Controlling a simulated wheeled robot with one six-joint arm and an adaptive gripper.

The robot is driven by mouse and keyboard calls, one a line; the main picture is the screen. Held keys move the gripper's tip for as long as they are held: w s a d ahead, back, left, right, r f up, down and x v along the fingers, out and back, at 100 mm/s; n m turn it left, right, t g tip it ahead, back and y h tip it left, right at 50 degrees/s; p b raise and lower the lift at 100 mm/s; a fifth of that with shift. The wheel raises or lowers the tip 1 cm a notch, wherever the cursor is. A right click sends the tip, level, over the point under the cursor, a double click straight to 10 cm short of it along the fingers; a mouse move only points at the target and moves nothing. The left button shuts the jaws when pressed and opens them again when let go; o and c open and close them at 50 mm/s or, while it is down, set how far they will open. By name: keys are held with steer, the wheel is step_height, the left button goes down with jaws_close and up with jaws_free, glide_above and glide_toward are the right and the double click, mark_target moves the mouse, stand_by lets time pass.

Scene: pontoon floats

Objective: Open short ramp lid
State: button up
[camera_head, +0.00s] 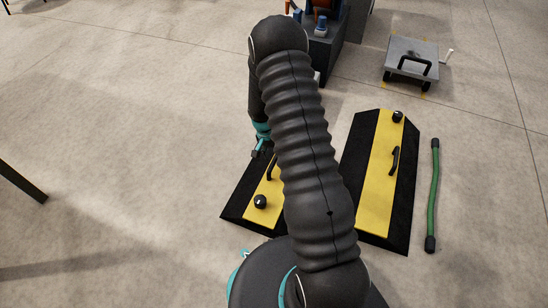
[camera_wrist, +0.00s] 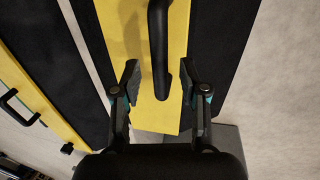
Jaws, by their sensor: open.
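Two black ramps with yellow lids lie on the floor in the head view. The left ramp's yellow lid (camera_head: 270,189) has a black knob (camera_head: 260,201) and a black bar handle (camera_head: 272,168); my arm hides much of this ramp, so I cannot compare lengths. My gripper (camera_head: 262,147) is at its far end. In the wrist view my open gripper (camera_wrist: 160,68) has one finger on each side of the black handle (camera_wrist: 160,50) on the yellow lid (camera_wrist: 130,25). The fingers appear apart from the handle; their height over the lid is unclear. The lid looks closed.
The right ramp's yellow lid (camera_head: 378,195) has its own handle (camera_head: 395,160) and knob (camera_head: 397,116). A green hose (camera_head: 434,195) lies to its right. A grey hatch box (camera_head: 412,57) and a dark machine (camera_head: 322,45) stand behind. Floor at left is mostly clear.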

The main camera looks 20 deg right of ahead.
steer(key=shift+d+f, duration=0.1)
steer(key=shift+f, duration=0.3)
jaws_close()
steer(key=shift+s+r, duration=0.1)
